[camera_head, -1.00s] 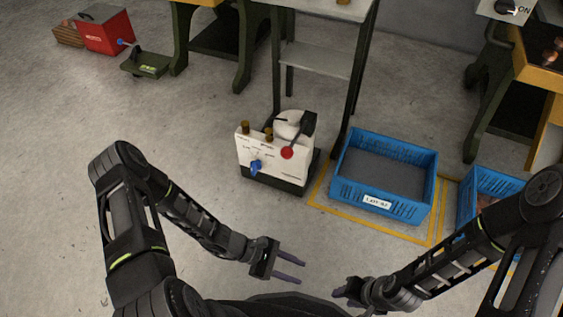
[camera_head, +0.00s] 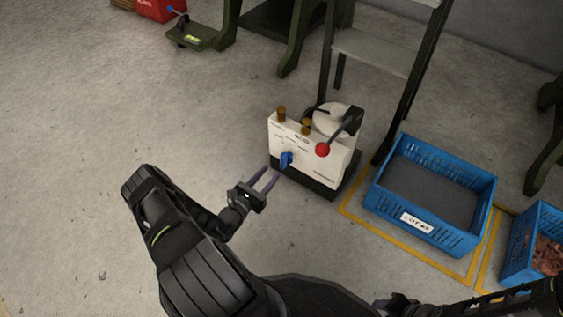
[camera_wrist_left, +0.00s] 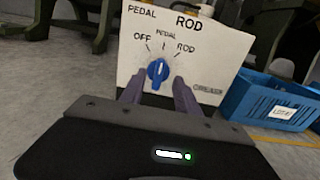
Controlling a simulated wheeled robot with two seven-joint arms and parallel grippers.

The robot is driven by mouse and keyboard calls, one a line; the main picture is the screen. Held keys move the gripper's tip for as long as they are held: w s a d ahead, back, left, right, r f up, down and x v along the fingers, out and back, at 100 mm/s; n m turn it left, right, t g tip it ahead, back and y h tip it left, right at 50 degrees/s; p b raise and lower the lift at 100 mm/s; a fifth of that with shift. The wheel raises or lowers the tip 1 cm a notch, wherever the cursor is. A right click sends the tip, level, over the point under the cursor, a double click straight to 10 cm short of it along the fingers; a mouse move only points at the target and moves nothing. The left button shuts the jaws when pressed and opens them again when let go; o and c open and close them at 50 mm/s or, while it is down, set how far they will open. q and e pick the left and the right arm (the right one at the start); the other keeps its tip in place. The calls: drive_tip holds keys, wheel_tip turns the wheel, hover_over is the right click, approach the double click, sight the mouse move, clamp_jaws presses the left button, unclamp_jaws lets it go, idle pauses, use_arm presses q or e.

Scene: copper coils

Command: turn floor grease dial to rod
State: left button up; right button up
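The floor grease unit (camera_head: 300,149) is a white-fronted box on a dark base, with two brass fittings and a red-knobbed lever. Its blue dial (camera_head: 286,159) sits low on the front panel. In the left wrist view the dial (camera_wrist_left: 158,72) has OFF at upper left, PEDAL above and ROD at upper right. My right gripper is mostly hidden at the bottom edge.
A blue crate (camera_head: 471,233) with a lot label stands right of the unit inside yellow floor lines. Another blue crate (camera_head: 519,247) with copper-coloured pieces is farther right. A metal stand (camera_head: 377,52) rises behind. A green pedal (camera_head: 192,36) lies at upper left. Left floor is clear.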

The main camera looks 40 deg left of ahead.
sight(281, 161)
use_arm(q)
drive_tip(key=w+b, duration=0.2)
drive_tip(key=w, duration=0.5)
drive_tip(key=shift+w, duration=0.15)
clamp_jaws()
idle(0.4)
